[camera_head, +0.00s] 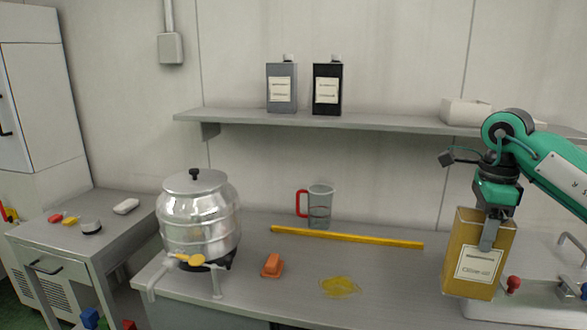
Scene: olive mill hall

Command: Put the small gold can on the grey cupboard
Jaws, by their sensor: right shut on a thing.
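The gold can (462,230) is a box-shaped tin with a white label. It is at the right of the head view, upright with a slight tilt. My right gripper (489,236) is shut on it from above, with one finger visible against its face. The can appears to be above the right part of the worktop; I cannot tell if its bottom touches anything. A low grey unit with a drawer (60,262) stands at the left and seems to be the grey cupboard. My left gripper is not in view.
The worktop (300,265) holds a steel urn (200,215), a jug (320,205), a yellow bar (345,238), an orange block (272,265) and a yellow puddle (340,287). A wall shelf (380,121) bears grey (282,70) and black (327,72) tins. Small items lie on the left unit.

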